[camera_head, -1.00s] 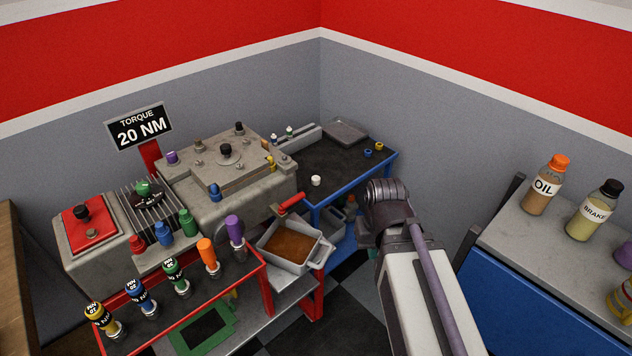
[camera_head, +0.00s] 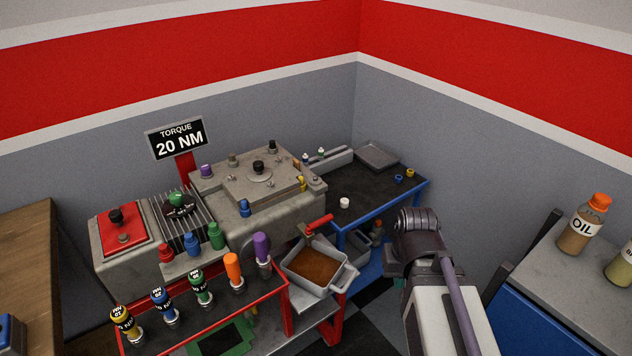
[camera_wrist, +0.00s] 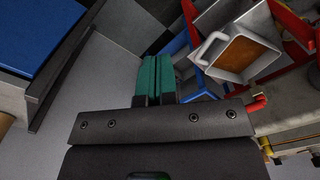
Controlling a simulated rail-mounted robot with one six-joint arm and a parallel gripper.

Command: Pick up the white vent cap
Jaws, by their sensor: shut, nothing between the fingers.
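The white vent cap (camera_head: 344,203) is a small white cylinder standing on the dark top of the blue-framed cart (camera_head: 376,214), near its front left edge, in the head view. It does not show in the wrist view. In the wrist view my gripper (camera_wrist: 155,62) has its teal fingers together with nothing between them, pointing down over the floor. In the head view my arm stands to the right of the cap, in front of the cart; the fingers are hidden there behind the wrist.
Bottles stand on the right bench (camera_head: 612,262).

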